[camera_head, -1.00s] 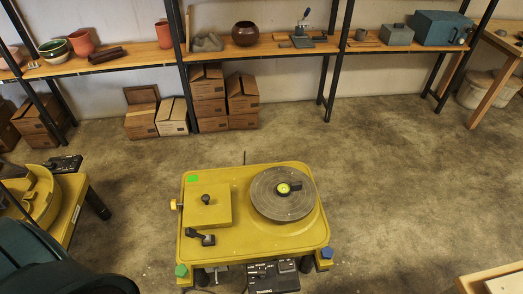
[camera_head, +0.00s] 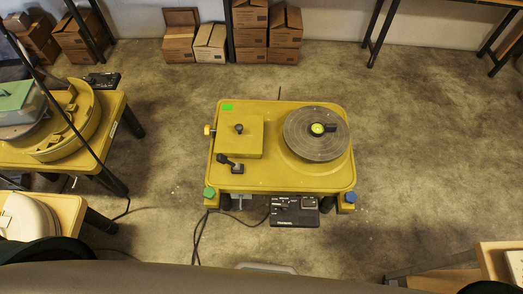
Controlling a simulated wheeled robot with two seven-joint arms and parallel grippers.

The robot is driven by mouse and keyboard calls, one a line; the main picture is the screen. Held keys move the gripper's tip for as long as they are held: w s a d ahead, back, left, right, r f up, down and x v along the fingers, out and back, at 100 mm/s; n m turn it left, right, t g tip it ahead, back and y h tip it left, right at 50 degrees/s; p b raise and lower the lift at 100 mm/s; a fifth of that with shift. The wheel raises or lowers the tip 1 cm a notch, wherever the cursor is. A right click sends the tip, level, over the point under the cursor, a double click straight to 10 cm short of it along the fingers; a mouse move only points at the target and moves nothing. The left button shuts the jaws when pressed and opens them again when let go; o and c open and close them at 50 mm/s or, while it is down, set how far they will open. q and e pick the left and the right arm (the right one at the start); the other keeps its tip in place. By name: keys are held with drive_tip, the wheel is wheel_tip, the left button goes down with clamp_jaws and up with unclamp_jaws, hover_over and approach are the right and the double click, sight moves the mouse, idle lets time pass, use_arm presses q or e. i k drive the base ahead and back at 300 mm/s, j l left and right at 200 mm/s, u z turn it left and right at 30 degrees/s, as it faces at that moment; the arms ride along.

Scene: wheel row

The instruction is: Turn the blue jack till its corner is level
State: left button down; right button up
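The blue jack (camera_head: 350,197) is a small blue knob at the near right corner of the yellow wheel (camera_head: 267,180). A green jack (camera_head: 209,193) sits at the near left corner. The grey wheel head (camera_head: 300,139) carries a round yellow-green level (camera_head: 317,128), too small to read its bubble. The dark shapes along the bottom edge are parts of my own body. Neither of my grippers shows in the view.
A black pedal (camera_head: 295,212) lies on the floor before the wheel, with cables to its left. Another yellow wheel (camera_head: 108,105) stands at left. Wooden tables reach in at lower left and lower right (camera_head: 440,279). Cardboard boxes (camera_head: 268,30) stand at the back. The floor right of the wheel is free.

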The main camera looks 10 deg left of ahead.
sight(351, 197)
drive_tip(key=z, duration=1)
